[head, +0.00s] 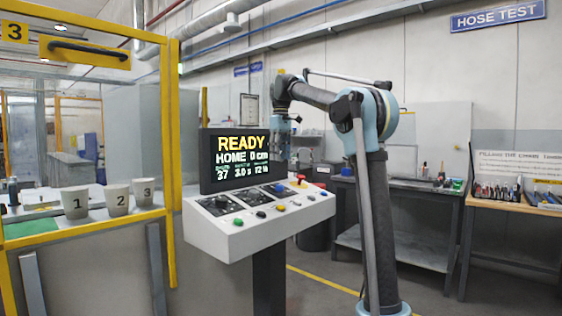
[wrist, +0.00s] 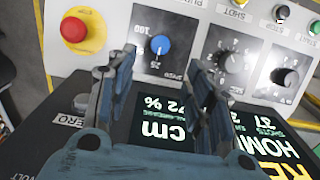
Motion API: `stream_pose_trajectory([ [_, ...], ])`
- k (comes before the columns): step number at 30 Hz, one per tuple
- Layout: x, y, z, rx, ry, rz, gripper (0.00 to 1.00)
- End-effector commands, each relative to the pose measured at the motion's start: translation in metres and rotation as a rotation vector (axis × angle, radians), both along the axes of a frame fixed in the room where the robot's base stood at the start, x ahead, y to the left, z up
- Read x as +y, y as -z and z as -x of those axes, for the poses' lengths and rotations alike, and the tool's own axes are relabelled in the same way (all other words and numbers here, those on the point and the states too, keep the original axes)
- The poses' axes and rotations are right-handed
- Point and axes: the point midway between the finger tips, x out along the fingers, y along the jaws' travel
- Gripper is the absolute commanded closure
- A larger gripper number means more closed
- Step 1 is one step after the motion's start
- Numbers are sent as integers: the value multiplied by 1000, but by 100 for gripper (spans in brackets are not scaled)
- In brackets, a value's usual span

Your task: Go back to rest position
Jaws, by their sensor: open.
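My arm (head: 372,190) rises right of the console and bends over toward it. My gripper (head: 283,152) hangs pointing down at the right edge of the display, above the console's right side. In the wrist view my gripper (wrist: 162,75) is open, its two blue fingers apart with nothing held between them. A blue knob (wrist: 160,44) on the panel shows in the gap beyond the fingertips. I cannot tell the exact distance to it, but no contact shows. The display (head: 242,158) reads READY and HOME 0 cm.
The white console (head: 262,228) carries knobs and buttons, with a red button (wrist: 74,29) beside the blue knob. Numbered cups (head: 75,202) stand on a ledge behind a yellow frame (head: 170,150) at left. Workbenches (head: 405,255) stand at right, with open floor before them.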

Motion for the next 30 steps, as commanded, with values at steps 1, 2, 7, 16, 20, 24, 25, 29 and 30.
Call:
stream_pose_trajectory([
  [1, 0, 0, 0, 0, 0, 0, 52],
  [2, 0, 0, 0, 0, 0, 0, 52],
  [7, 0, 0, 1, 0, 1, 0, 52],
  [16, -41, 17, 35, -18, 92, -7, 52],
  [20, -68, 33, 62, -33, 159, -12, 52],
  [24, -95, 55, 93, -47, 231, -18, 52],
  [25, -101, 60, 100, -51, 247, -21, 52],
  [29, -124, 85, 132, -64, 314, -26, 52],
  [30, -131, 93, 141, -68, 333, -28, 52],
])
